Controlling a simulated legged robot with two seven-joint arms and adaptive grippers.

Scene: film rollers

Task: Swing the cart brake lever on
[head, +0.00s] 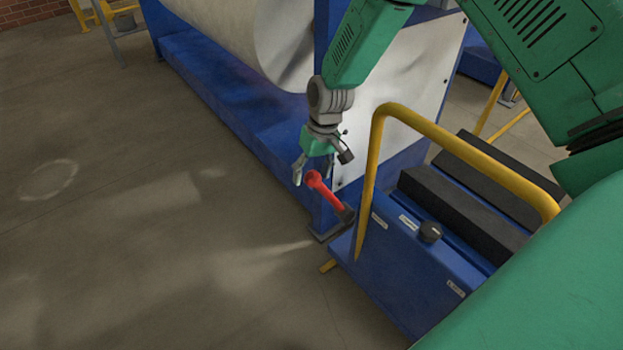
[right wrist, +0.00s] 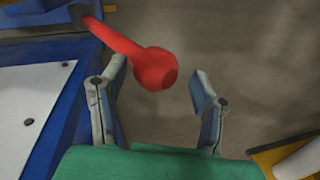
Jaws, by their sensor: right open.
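The brake lever (head: 325,190) is a red rod with a round knob, fixed by a dark pivot to the side of the blue cart (head: 400,270). In the head view it slants up and left from the pivot. My right gripper (head: 319,169) is open above and around the knob end. In the right wrist view the red knob (right wrist: 155,68) lies between the two spread fingertips, nearer the left one. I cannot tell whether a finger touches it. My left gripper is not in view.
A yellow handrail (head: 440,140) rises from the cart close to my right arm. A black knob (head: 430,232) sits on the cart. A blue machine with a large pale roller (head: 235,35) stands behind. The floor (head: 130,230) to the left is clear.

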